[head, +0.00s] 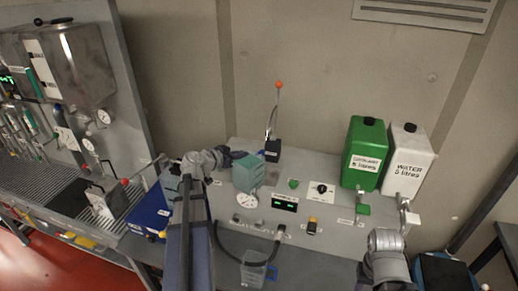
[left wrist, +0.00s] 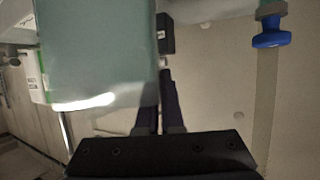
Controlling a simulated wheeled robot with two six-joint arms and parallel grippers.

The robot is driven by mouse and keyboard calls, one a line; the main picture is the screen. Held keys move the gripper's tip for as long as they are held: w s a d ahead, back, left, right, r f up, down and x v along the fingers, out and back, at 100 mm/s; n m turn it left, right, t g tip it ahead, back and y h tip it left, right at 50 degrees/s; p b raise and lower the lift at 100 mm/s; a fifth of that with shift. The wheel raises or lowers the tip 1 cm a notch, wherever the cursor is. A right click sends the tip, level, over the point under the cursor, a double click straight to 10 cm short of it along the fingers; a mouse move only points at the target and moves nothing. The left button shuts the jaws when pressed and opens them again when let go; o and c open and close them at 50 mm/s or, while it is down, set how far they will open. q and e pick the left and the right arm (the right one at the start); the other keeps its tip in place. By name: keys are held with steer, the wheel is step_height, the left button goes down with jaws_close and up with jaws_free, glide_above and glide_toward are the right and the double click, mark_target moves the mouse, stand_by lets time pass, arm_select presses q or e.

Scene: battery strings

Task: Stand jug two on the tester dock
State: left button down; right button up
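No number two can be read on any vessel, so I cannot tell which is jug two. No label marks the tester dock. My left gripper (head: 236,155) is above the panel's left part, beside a teal box (head: 249,173). In the left wrist view its fingers (left wrist: 163,80) are close together with nothing clearly between them. My right arm shows at lower right; its fingers are not visible.
A green canister (head: 364,153) and a white water canister (head: 409,158) stand at the back right. A lever with an orange knob (head: 278,85) rises behind a black box (head: 272,150). A blue bin (head: 149,214) is left of my arm. Another rig stands far left.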

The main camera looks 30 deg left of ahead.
arm_select(q)
steer(key=shift+w+d+r, duration=0.1)
steer(key=shift+w+d, duration=0.15)
steer(key=shift+w, duration=1.05)
steer(key=shift+w+d, duration=0.2)
steer(key=shift+w, duration=1.15)
steer(key=b+x, duration=0.1)
steer(key=x, duration=0.3)
steer(key=shift+w+b, duration=0.3)
steer(key=c, duration=1.5)
jaws_free()
steer(key=o, duration=0.4)
steer(key=shift+o, duration=0.2)
